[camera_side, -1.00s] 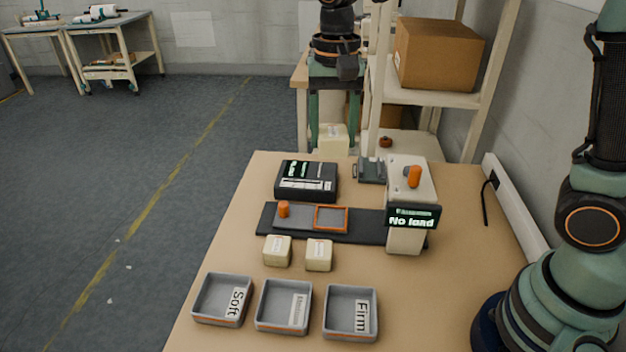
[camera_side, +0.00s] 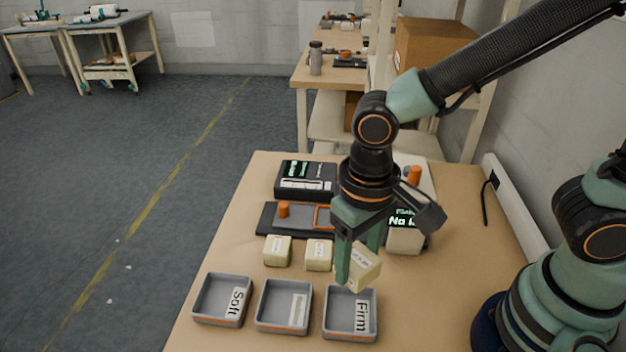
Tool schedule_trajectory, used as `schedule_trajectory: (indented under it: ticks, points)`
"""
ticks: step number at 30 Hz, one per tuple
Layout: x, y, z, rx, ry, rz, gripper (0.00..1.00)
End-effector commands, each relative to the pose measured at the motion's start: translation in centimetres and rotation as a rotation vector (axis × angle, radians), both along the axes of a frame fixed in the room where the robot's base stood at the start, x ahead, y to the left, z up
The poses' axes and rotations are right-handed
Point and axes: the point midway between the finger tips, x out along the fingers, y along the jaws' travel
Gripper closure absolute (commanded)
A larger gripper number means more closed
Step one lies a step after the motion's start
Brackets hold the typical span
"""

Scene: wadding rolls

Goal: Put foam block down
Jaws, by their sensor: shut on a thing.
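My gripper (camera_side: 357,272) is shut on a cream foam block (camera_side: 364,268), tilted in the picture and held above the table, just behind the tray labelled Firm (camera_side: 351,337). One finger covers part of the block. Two more cream foam blocks, one at left (camera_side: 277,251) and one at right (camera_side: 319,255), sit on the table left of my gripper. Three grey trays stand in a row at the front: Soft (camera_side: 221,320), a middle tray (camera_side: 283,327) whose label is too small to read, and Firm. All three look empty.
A black device with a lit display (camera_side: 305,181) stands at the back of the table (camera_side: 440,305). A dark plate (camera_side: 268,222) with an orange knob lies before it. A pale tester with a screen (camera_side: 404,240) is partly hidden behind my gripper. The table's front right is clear.

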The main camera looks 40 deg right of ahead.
Motion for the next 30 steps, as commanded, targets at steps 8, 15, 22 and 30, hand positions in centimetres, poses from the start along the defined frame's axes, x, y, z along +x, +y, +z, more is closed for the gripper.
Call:
schedule_trajectory:
  ticks: [8, 15, 22, 30]
  points:
    - [-0.1, -0.1, -6.2, -0.005, 0.006, -0.002, 0.99]
    - [0.0, 0.0, -8.1, -0.001, 0.001, -0.002, 0.99]
    - [0.0, -0.1, -10.3, -0.003, 0.004, -0.002, 0.99]
    - [0.0, 0.0, -11.7, 0.0, -0.001, -0.002, 0.99]
